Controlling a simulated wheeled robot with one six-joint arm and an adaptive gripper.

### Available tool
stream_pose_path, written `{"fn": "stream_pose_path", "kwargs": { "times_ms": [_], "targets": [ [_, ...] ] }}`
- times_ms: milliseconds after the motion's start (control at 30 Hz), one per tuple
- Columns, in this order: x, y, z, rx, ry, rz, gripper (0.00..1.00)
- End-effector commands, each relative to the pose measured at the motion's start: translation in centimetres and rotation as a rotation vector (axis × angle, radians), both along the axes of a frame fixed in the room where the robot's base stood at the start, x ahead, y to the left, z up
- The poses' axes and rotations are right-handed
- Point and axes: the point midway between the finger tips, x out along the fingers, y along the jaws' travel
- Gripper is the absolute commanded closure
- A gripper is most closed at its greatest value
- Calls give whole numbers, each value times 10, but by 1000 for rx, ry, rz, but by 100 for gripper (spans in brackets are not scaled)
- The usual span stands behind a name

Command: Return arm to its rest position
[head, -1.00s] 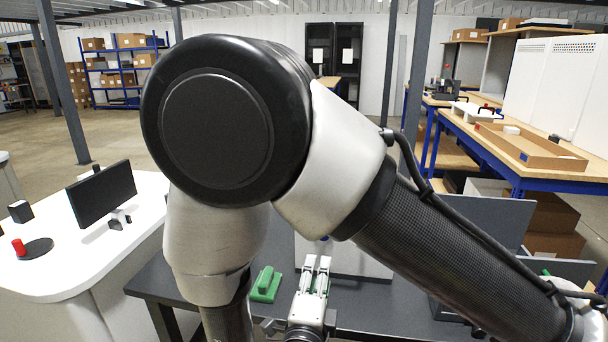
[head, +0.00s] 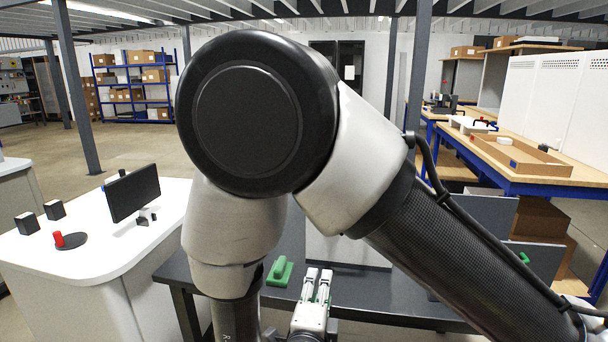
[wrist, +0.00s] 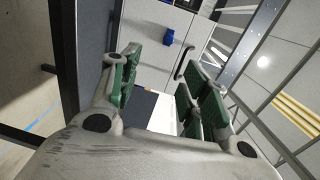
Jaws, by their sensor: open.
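My arm (head: 350,155) is bent at a large black elbow joint that fills the middle of the head view. My gripper (head: 318,283) points away from me over the dark table (head: 360,308), low in the head view, with nothing between its fingers. In the wrist view, its two green-padded fingers (wrist: 163,88) stand wide apart. Its height above the table is hard to judge. A green block with a handle (head: 280,271) lies on the table left of the gripper.
A white counter (head: 60,265) with a monitor (head: 132,192) and a red object (head: 60,239) is at left. A grey panel (head: 345,252) stands behind the gripper. Wooden benches (head: 535,175) with a shallow tray are at right. Open floor (head: 140,150) lies at far left.

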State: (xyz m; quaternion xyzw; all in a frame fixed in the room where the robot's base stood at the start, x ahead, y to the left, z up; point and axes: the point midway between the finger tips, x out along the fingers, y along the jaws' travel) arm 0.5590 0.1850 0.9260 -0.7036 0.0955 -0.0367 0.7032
Motion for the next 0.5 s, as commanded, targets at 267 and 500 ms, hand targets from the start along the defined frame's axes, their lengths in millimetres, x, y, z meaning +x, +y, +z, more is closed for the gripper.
{"fn": "stream_pose_path", "kwargs": {
  "times_ms": [267,500],
  "targets": [
    [34,4,0,19,146,40,54],
    [77,7,13,23,332,161,54]
  ]
}}
